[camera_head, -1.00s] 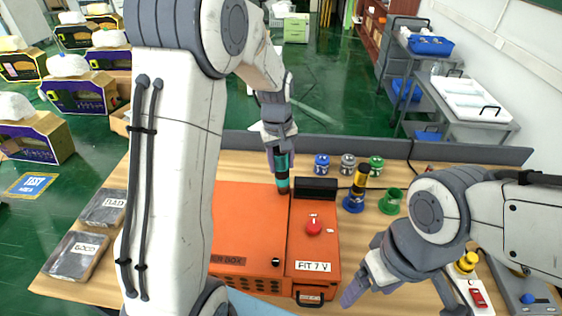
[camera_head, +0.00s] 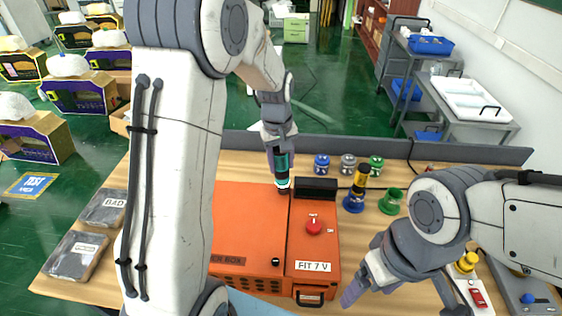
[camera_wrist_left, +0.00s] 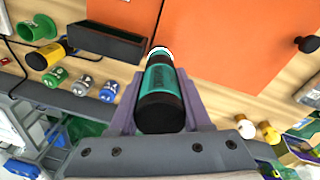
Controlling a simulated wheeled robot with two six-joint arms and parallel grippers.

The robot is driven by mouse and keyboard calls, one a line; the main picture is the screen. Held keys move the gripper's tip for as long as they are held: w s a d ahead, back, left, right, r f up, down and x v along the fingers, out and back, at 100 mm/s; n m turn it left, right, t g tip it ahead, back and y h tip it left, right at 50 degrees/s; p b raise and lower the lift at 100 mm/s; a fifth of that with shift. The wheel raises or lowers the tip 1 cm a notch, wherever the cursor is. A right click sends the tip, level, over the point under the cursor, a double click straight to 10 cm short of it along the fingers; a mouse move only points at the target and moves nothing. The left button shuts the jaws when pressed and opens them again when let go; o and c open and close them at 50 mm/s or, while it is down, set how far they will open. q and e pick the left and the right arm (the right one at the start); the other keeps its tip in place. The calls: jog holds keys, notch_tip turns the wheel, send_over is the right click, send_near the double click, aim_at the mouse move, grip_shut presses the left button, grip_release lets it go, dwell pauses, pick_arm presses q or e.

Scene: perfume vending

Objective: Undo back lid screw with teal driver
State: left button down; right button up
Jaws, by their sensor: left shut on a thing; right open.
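My left gripper (camera_head: 281,156) is shut on the teal driver (camera_head: 282,172), a teal and black tool held upright at the back edge of the orange box (camera_head: 250,220). In the left wrist view the teal driver (camera_wrist_left: 160,85) sits between both fingers, with a pale ring at its far end beside the orange lid (camera_wrist_left: 215,40). The driver's tip and the back lid screw are hidden, so contact cannot be told. A dark knob (camera_head: 276,261) stands near the lid's front edge. My right gripper (camera_head: 362,287) is open and empty, right of the box front.
A black open tray (camera_head: 316,189) and a red button (camera_head: 313,228) are on the box's right part. A yellow-black driver (camera_head: 360,180) stands in a blue holder, with an empty green holder (camera_head: 391,202) beside it. Several small cans (camera_head: 348,164) line the back. Dark trays (camera_head: 75,256) lie left.

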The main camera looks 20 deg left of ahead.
dwell(0.3)
pick_arm(q)
notch_tip(320, 180, up, 7)
jog(key=p, duration=0.6)
jog(key=shift+r, duration=0.1)
dwell(0.3)
